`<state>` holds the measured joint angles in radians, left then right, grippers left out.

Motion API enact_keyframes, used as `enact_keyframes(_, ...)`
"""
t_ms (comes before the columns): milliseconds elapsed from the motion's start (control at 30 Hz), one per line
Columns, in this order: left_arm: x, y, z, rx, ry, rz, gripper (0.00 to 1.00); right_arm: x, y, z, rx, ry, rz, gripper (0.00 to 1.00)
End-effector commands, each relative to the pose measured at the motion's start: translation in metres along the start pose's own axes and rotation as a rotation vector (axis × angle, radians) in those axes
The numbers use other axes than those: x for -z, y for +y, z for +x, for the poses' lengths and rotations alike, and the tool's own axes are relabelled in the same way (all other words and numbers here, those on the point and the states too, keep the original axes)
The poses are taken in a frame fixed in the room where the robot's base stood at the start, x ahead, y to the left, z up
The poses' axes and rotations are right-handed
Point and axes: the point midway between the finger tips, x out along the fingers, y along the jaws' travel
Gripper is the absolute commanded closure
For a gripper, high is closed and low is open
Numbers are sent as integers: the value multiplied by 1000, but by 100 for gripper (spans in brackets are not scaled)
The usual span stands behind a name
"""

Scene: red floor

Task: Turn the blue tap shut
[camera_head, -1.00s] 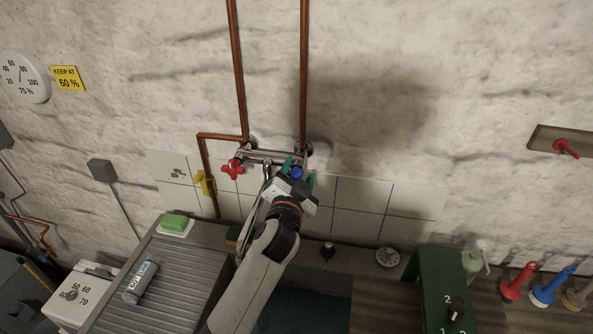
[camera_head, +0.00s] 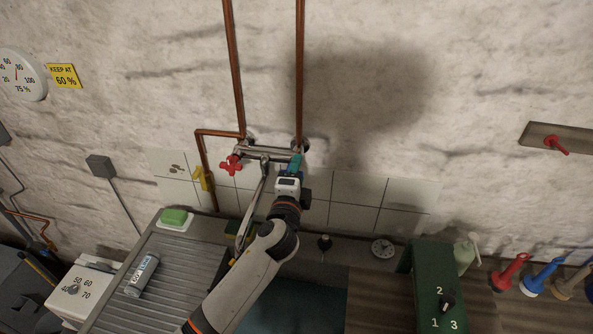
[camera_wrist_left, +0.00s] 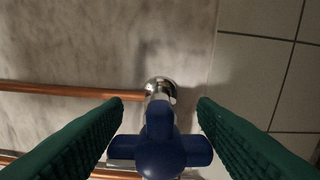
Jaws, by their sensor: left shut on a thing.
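The blue tap (camera_wrist_left: 161,152) is a cross-shaped handle on a chrome valve. In the left wrist view it sits between the two green fingers of my left gripper (camera_wrist_left: 160,140), which is shut on it. In the head view my left gripper (camera_head: 294,164) is at the right end of the chrome mixer (camera_head: 268,153) and hides the blue tap. The red tap (camera_head: 231,165) is at the mixer's left end, clear of the gripper. My right gripper is not in view.
Copper pipes (camera_head: 299,75) run up the wall above the mixer. A yellow valve handle (camera_head: 198,178) is to the left. The spout (camera_head: 255,195) hangs close beside my left gripper. A ribbed drainboard (camera_head: 165,280) and a green box (camera_head: 433,270) stand below.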

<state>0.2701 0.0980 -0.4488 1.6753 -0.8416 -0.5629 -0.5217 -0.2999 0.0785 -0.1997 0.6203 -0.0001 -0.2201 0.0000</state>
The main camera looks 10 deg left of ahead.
Motion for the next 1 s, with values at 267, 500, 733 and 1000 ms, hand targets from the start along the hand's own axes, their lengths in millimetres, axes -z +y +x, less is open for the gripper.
enact_keyframes(267, 0, -2, 0, 3, 0, 76, 70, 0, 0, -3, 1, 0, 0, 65)
enact_keyframes(500, 0, -2, 0, 3, 0, 89, 70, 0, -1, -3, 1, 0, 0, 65)
enact_keyframes(733, 0, -3, 0, 3, 0, 90, 70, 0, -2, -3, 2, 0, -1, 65)
enact_keyframes(1000, 0, -2, 0, 1, 0, 87, 25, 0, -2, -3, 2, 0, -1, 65)
